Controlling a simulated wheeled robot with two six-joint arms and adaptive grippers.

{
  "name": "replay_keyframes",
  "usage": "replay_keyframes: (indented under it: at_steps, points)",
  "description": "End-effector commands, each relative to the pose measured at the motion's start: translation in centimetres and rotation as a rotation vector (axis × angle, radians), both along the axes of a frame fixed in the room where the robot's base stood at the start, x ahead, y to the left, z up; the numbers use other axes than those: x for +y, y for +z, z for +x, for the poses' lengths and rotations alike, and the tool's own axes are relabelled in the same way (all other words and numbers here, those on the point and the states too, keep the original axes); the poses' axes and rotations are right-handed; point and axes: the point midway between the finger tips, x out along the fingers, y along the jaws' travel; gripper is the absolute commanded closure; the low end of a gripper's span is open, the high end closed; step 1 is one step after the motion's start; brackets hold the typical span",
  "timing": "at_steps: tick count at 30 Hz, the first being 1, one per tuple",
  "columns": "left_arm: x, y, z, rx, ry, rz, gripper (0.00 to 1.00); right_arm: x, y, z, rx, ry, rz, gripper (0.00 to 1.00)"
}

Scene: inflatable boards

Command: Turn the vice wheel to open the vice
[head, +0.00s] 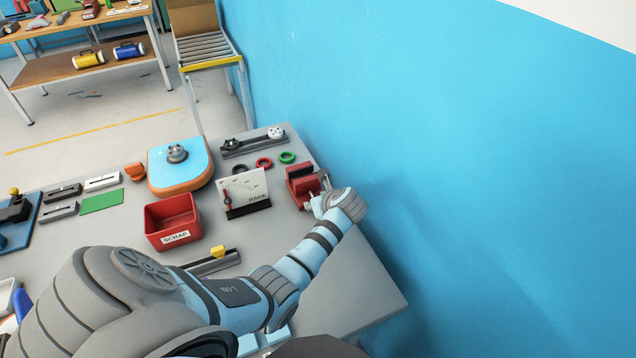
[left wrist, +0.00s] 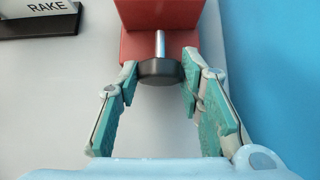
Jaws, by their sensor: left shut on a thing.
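The red vice (head: 303,188) stands at the right end of the grey table, near the blue wall. Its red body also shows at the top of the left wrist view (left wrist: 160,46). A metal rod joins it to a black round vice wheel (left wrist: 160,73). My left gripper (head: 317,203) is at the vice's near side, with one fingertip on each side of the wheel, shut on it. In the head view the wheel is mostly hidden by the gripper. How far apart the vice jaws are I cannot tell. My right gripper is not in view.
A white RAKE gauge board (head: 244,189) stands just left of the vice. A red SCRAP bin (head: 172,221) and a blue-and-orange board (head: 180,165) are further left. Black, red and green rings (head: 264,162) lie behind. The blue wall (head: 450,170) is close on the right.

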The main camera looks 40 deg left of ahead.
Motion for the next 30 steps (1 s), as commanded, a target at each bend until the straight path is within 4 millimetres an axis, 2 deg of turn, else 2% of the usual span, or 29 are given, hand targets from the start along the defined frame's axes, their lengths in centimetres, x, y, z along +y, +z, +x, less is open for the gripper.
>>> replay_keyframes:
  at_steps: [8, 21, 30]
  points:
    - [0.0, 0.3, -0.1, -0.035, -0.001, -0.018, 0.94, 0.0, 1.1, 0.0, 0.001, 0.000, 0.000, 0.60]
    - [0.2, 0.2, -0.6, -0.282, -0.001, -0.149, 0.94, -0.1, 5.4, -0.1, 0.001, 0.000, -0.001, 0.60]
    - [0.3, -0.2, -0.7, -0.459, 0.000, -0.240, 0.94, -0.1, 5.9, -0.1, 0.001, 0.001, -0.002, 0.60]
